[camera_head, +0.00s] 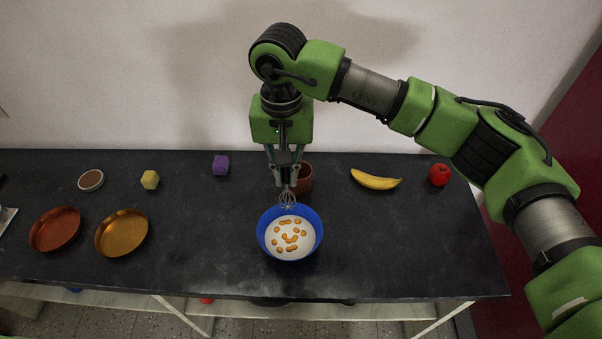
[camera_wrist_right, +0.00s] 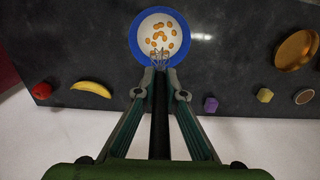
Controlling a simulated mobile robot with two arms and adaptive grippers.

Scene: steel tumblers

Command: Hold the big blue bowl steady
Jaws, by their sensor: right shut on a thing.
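The big blue bowl (camera_head: 263,240) stands upright near the front edge of the dark table, with white contents and several orange-brown pieces in it. It also shows at the top of the right wrist view (camera_wrist_right: 134,48). My right gripper (camera_head: 286,184) points down behind the bowl, shut on a wire whisk (camera_head: 288,200). The whisk's wire end is at the bowl's far rim; whether it touches the rim or the contents I cannot tell. In the right wrist view the whisk (camera_wrist_right: 161,57) shows between the fingertips and overlaps the rim. My left gripper is not in view, and nothing grips the bowl.
A brown cup (camera_head: 305,180) stands behind the bowl, partly hidden by my gripper. A banana (camera_head: 376,180) and red apple (camera_head: 439,175) lie right. A purple block (camera_head: 221,165), yellow block (camera_head: 150,180), small brown bowl (camera_head: 91,180), copper dish (camera_head: 55,229) and gold dish (camera_head: 122,233) are left.

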